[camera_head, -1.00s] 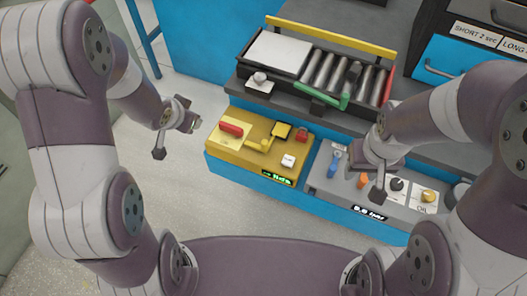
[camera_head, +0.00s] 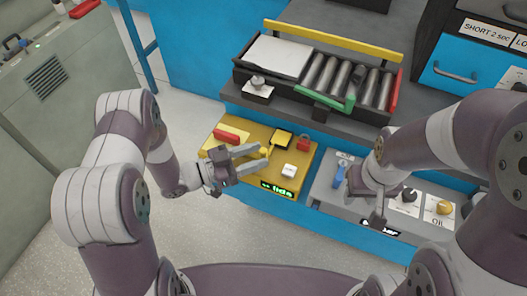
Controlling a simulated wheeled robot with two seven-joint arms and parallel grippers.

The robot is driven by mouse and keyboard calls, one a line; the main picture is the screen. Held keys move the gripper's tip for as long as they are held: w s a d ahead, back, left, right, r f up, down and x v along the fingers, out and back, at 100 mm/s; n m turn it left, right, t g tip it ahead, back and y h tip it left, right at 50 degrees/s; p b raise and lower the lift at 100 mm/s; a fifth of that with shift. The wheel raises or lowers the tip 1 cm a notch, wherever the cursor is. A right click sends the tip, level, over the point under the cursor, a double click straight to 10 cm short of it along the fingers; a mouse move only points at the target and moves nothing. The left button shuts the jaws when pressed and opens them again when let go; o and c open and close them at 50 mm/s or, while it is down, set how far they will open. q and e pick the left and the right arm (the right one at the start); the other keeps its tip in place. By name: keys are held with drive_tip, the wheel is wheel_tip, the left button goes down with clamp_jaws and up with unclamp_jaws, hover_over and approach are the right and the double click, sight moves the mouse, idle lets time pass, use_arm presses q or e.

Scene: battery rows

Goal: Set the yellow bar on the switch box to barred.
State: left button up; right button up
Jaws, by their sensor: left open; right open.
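The yellow switch box (camera_head: 213,143) stands in the middle of the head view. My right gripper (camera_head: 366,210) is open and empty, over the grey panel right of the box.
The grey panel has a blue lever (camera_head: 340,174), a black knob (camera_head: 409,194) and a yellow knob (camera_head: 444,207). Behind the box is a roller tray with a yellow rail (camera_head: 335,40) and a green handle (camera_head: 338,102). Open floor lies left of the box.

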use_arm(q)
drive_tip(key=shift+x, duration=1.45)
clamp_jaws()
drive_tip(key=shift+w+a, duration=0.2)
drive_tip(key=shift+a, duration=0.5)
drive_tip(key=shift+w+a, duration=0.25)
drive_tip(key=shift+a, duration=0.4)
unclamp_jaws()
drive_tip(key=v, duration=1.2)
drive_tip(key=shift+s+a, duration=0.2)
drive_tip(key=shift+a, duration=0.1)
